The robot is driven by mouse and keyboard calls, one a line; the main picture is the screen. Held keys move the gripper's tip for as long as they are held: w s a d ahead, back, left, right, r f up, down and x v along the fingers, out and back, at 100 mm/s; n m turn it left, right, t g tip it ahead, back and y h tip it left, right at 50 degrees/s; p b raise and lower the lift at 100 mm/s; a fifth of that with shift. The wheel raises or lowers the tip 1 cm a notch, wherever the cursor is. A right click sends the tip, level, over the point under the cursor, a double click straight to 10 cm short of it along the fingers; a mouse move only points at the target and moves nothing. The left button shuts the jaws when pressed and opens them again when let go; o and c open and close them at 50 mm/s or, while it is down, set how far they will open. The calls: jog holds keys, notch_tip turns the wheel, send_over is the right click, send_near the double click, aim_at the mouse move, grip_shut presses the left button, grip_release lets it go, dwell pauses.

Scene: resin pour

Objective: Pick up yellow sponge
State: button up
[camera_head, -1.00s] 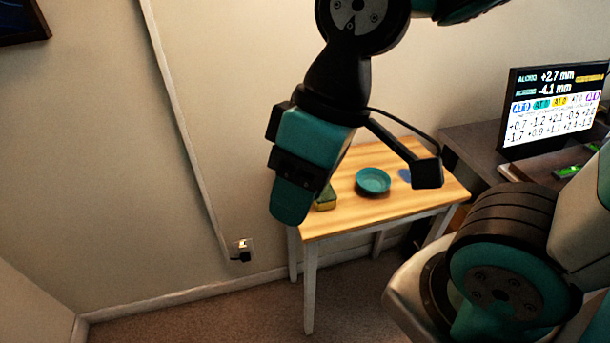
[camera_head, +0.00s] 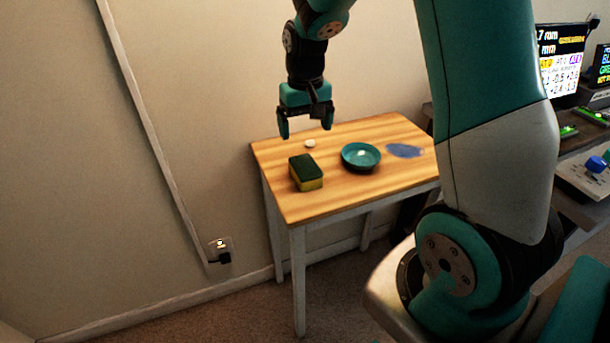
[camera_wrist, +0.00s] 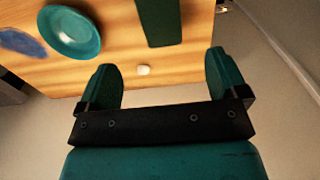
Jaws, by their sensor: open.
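The yellow sponge (camera_head: 309,184) with a dark green top lies on the left part of the wooden table, near its front left edge. In the wrist view its green top (camera_wrist: 160,20) shows at the upper middle, cut off by the picture edge. My gripper (camera_head: 305,131) is open and empty, pointing down above the back of the table. In the wrist view its two fingers (camera_wrist: 163,82) are wide apart, with the sponge beyond them, not between them.
A teal bowl (camera_head: 346,162) stands right of the sponge on the table (camera_head: 300,209). A blue patch (camera_head: 404,150) lies further right. A small white object (camera_head: 310,143) lies behind the sponge. A desk with screens (camera_head: 560,62) stands at the right.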

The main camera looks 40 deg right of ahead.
aim_at(305, 166)
notch_tip(305, 166, down, 12)
jog(key=shift+s+f, duration=0.1)
jog(key=shift+f, duration=0.05)
jog(key=c, duration=1)
